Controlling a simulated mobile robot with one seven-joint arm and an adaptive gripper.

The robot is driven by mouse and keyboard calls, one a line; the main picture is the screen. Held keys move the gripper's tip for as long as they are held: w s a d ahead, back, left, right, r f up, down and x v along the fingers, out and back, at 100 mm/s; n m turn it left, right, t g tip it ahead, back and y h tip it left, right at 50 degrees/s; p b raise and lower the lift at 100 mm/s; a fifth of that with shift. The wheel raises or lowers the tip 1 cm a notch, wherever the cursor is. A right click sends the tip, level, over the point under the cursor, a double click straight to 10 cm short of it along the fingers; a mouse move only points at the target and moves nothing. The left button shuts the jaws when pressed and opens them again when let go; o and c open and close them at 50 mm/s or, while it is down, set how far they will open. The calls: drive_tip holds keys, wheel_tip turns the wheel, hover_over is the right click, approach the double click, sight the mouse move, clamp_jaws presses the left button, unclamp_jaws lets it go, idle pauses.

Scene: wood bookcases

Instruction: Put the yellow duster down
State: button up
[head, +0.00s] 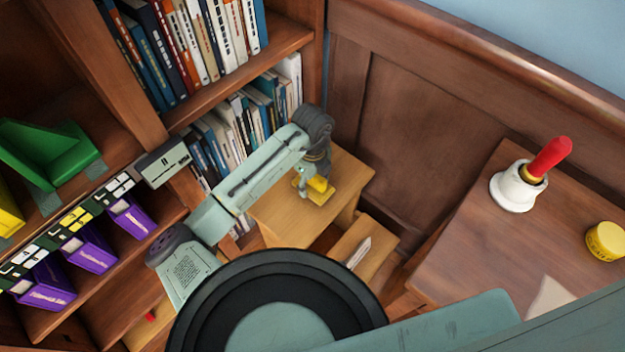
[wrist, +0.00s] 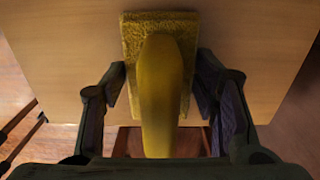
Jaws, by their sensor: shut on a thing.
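The yellow duster (head: 321,190) is at the top of a light wood step stool (head: 290,214) beside the bookcase. My gripper (head: 310,194) is over the stool top with its jaws at the duster. In the wrist view the duster (wrist: 160,95) shows a fuzzy flat pad and a smooth yellow handle. My gripper's fingers (wrist: 160,92) stand on either side of it and are shut on it. The light wood surface fills the view behind the pad. I cannot tell whether the pad touches the stool top.
A lower step (head: 362,246) of the stool holds a pale thin item. A wooden desk (head: 480,235) at the right carries a white bell with a red handle (head: 520,187) and a yellow tub (head: 606,241). Bookcase shelves (head: 270,52) with books and purple bins (head: 92,252) stand on the left.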

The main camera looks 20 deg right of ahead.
drive_tip(key=shift+f, duration=0.3)
drive_tip(key=shift+f, duration=0.2)
drive_tip(key=o, duration=1.3)
wheel_tip(320, 180, up, 12)
drive_tip(key=shift+r+b, duration=0.25)
drive_tip(key=shift+b, duration=0.05)
